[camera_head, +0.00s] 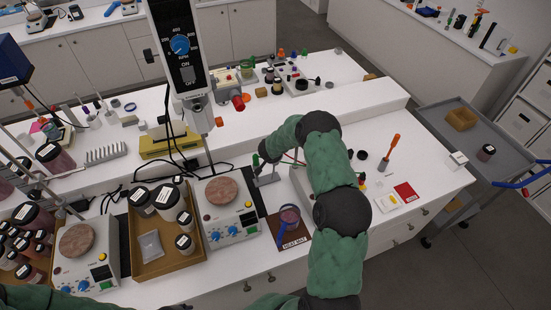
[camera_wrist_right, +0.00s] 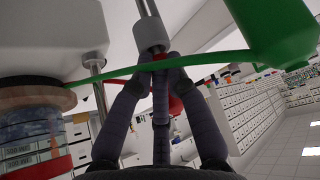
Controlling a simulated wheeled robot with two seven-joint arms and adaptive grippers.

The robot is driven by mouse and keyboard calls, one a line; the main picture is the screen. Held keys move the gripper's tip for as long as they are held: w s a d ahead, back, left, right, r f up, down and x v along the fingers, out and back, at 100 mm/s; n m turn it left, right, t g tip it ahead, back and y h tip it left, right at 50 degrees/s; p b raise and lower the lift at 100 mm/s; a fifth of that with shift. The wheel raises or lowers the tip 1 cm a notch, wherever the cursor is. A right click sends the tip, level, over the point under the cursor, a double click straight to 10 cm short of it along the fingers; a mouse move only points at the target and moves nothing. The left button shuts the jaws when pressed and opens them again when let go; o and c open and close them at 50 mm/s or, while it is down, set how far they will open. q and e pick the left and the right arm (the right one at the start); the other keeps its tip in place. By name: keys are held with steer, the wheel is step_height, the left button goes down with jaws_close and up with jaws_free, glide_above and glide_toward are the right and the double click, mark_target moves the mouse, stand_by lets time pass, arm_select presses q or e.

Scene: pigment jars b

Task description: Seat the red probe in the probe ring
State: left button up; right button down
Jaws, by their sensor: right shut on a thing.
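My right gripper (camera_head: 263,157) is at the far end of my green-sleeved arm, by a small metal stand (camera_head: 268,180) behind the hotplate. In the right wrist view its fingers (camera_wrist_right: 155,62) are shut around a grey metal collar with a thin rod (camera_wrist_right: 148,10), which I take to be part of the red probe. A red part (camera_wrist_right: 174,102) shows behind the fingers. A green band (camera_wrist_right: 200,62) crosses the fingertips to a green body (camera_wrist_right: 275,32) at upper right. I cannot tell which part is the probe ring. My left gripper is out of view.
A glass vessel (camera_wrist_right: 35,140) with a cork-like collar stands close left of the fingers. A hotplate (camera_head: 228,232), a brown jar tray (camera_head: 153,262) and a dark mat (camera_head: 290,241) lie nearby.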

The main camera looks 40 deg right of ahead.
steer(key=shift+r+p, duration=0.6)
steer(key=shift+p, duration=0.15)
stand_by(0.5)
steer(key=shift+r, duration=0.1)
steer(key=shift+r+p, duration=1.45)
steer(key=shift+p, duration=0.2)
step_height(320, 180, up, 13)
steer(key=shift+r+p, duration=0.2)
steer(key=shift+p, duration=0.1)
stand_by(0.9)
